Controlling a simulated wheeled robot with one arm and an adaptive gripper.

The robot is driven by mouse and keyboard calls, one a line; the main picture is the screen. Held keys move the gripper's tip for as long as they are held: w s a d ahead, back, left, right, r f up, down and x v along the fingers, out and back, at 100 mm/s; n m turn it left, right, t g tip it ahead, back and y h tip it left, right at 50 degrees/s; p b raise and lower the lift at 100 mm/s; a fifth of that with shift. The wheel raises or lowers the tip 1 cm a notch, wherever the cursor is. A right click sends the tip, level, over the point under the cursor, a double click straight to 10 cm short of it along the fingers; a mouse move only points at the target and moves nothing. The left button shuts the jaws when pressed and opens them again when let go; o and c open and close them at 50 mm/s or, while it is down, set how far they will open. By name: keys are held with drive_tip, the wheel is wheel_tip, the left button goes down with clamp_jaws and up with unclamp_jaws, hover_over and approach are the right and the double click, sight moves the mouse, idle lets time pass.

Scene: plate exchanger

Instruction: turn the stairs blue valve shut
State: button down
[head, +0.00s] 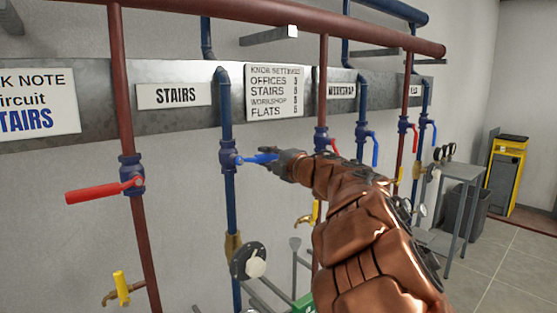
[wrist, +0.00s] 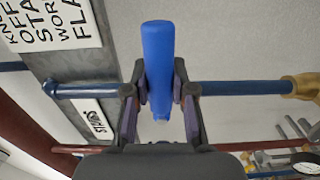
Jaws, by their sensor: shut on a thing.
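The blue valve (head: 228,157) is on the vertical blue pipe (head: 229,200), just right of the STAIRS sign (head: 174,95). Its blue lever handle (head: 252,159) points right, about level and across the pipe. My gripper (head: 276,160) reaches it from the right and is shut on the handle. In the wrist view the handle (wrist: 158,55) stands between the two fingers of my gripper (wrist: 160,105), across the blue pipe (wrist: 245,88). The fingers and the handle hide the valve body there.
A red lever (head: 95,192) on the red pipe at left points left. Right of my arm, another blue lever (head: 375,150) hangs down by its pipe. A round dial (head: 248,262) sits below the valve. A grey table (head: 462,172) and yellow cabinet (head: 503,178) stand at right.

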drive_tip(key=shift+a+r, duration=0.1)
drive_tip(key=shift+a, duration=0.05)
drive_tip(key=c, duration=0.9)
unclamp_jaws()
drive_tip(key=shift+c, duration=0.2)
drive_tip(key=shift+s+d, duration=0.4)
drive_tip(key=v, duration=1.1)
drive_tip(key=shift+a, duration=0.1)
